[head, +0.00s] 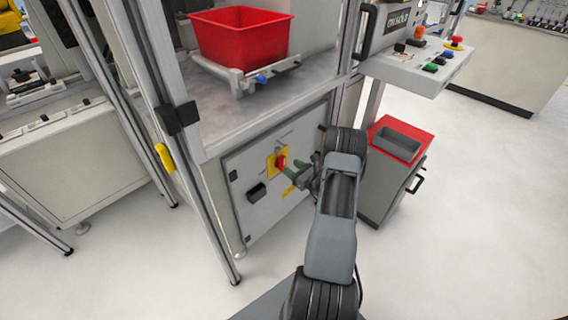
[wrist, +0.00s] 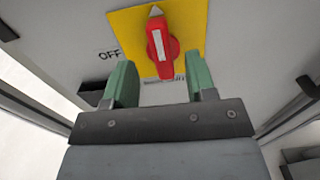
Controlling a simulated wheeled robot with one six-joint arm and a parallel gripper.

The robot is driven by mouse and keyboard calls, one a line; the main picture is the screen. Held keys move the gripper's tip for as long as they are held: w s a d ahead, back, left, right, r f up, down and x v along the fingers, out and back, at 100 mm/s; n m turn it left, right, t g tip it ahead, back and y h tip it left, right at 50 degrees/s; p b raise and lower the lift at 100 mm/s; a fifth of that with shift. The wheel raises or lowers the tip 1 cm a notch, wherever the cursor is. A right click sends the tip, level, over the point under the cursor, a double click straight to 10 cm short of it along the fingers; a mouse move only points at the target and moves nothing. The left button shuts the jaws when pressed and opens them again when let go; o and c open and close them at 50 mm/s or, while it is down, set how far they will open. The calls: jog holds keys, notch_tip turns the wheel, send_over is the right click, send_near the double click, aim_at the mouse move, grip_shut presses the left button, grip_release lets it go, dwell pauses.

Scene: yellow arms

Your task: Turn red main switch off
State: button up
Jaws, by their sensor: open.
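The red main switch (head: 281,163) sits on a yellow plate on the grey cabinet door, below the table with the red bin. In the wrist view the red switch knob (wrist: 160,48) stands about upright, with its narrow white mark along its length. The word OFF is printed to the left of the yellow plate (wrist: 126,22). My gripper (wrist: 161,82) is open, its two green fingers apart, one on each side below the knob. The knob's lower end reaches towards the gap between the fingertips. I cannot tell whether either finger touches it. In the head view my gripper (head: 295,175) is just right of the switch.
A black handle (head: 257,192) is on the cabinet door left of the switch. A metal frame post (head: 195,180) stands to the left. A grey drawer cabinet with a red top (head: 420,140) stands right of my arm. Open floor lies to the right.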

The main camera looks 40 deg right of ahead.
aim_at(284, 162)
jog(key=shift+w+a, duration=0.25)
jog(key=shift+w, duration=0.95)
jog(key=shift+w+a, duration=0.2)
jog(key=shift+w, duration=1)
jog(key=shift+c, duration=0.5)
jog(key=c, duration=0.8)
